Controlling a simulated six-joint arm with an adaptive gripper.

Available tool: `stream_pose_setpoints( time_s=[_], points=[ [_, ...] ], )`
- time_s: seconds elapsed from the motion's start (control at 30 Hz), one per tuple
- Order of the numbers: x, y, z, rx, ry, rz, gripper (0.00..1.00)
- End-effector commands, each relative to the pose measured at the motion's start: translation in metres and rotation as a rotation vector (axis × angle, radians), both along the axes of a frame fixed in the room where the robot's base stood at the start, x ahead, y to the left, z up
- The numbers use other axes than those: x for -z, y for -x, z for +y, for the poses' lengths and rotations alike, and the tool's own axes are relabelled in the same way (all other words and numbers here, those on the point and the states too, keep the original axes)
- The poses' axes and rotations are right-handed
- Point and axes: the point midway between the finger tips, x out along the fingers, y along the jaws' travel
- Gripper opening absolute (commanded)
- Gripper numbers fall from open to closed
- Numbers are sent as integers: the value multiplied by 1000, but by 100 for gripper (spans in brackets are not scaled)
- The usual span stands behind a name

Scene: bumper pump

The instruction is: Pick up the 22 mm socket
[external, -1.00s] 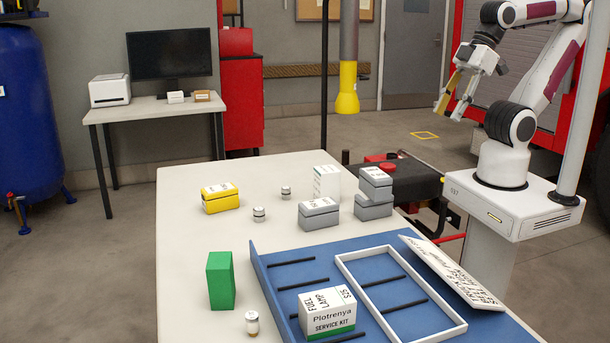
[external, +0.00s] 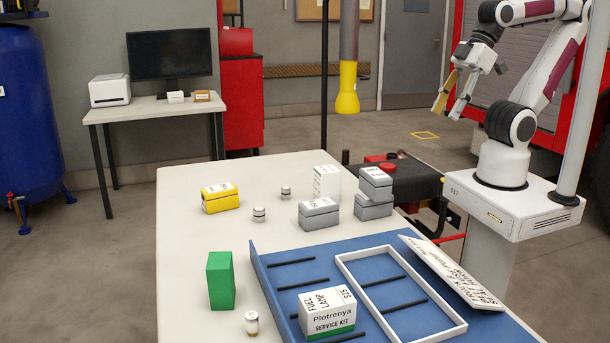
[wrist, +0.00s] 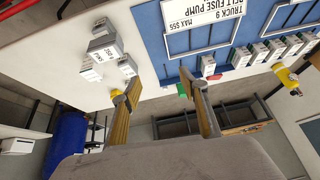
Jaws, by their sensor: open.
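My gripper (external: 448,109) is open and empty, raised at the far right beyond the table; its two fingers also show in the wrist view (wrist: 161,88). No thing in view can be read as a 22 mm socket. A third small upright one (external: 252,323) with a brownish lower part stands at the front, near the blue tray. Their markings are too small to read. My gripper is far from all three.
The white table (external: 190,270) holds a yellow box (external: 220,199), grey boxes (external: 319,215), a white box (external: 327,181) and a green block (external: 220,280). The blue tray (external: 285,258) holds a service-kit box (external: 327,312) and a white frame (external: 372,290). A yellow-ended pole (external: 347,88) hangs behind.

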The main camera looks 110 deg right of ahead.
Motion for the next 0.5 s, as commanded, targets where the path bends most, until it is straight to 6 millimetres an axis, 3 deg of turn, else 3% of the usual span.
stream_pose_setpoints(
  time_s=[0.17,0.5],
  points=[
    [-9,-29,10,81,-90,-30,44],
    [-33,-114,34,341,-364,-110,44]
  ],
)
